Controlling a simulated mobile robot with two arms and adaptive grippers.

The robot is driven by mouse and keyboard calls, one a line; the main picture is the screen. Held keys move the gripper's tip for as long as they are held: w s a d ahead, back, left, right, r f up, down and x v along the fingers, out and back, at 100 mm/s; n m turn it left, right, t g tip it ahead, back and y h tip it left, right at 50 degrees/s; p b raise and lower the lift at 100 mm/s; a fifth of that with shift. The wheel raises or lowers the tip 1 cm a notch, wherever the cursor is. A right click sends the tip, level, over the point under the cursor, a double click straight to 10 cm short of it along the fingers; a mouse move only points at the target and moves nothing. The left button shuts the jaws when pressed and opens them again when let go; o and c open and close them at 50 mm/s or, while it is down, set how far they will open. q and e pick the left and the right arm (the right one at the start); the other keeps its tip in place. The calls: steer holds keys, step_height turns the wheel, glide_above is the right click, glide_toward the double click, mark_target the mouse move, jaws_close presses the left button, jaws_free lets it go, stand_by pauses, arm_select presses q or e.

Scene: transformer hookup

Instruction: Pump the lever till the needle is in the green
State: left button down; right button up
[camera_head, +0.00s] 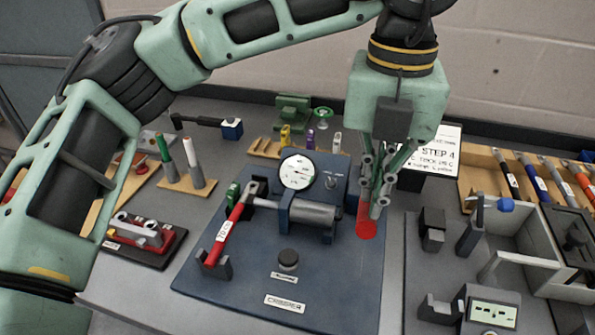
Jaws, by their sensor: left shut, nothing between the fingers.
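The blue pump board (340,300) lies on the bench. A round white gauge (297,172) stands at its back; the needle and its colour zone are too small to read. A red lever (229,228) with a white label slants at the board's left, its lower end at a dark cradle (214,266). A grey cylinder (315,212) lies right of it. My left gripper (376,208) points down at the board's right side, shut and empty, well away from the red lever. A red rounded patch (367,229) shows beneath its fingers, partly hidden by them. My right gripper is out of view.
A black round knob (288,260) sits at the board's front. Left are a red device (138,234) and a pen stand (188,184). Right are a grey fixture board (425,270), a meter (492,312) and a tool rack (510,172). A "STEP 4" card (436,150) stands behind.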

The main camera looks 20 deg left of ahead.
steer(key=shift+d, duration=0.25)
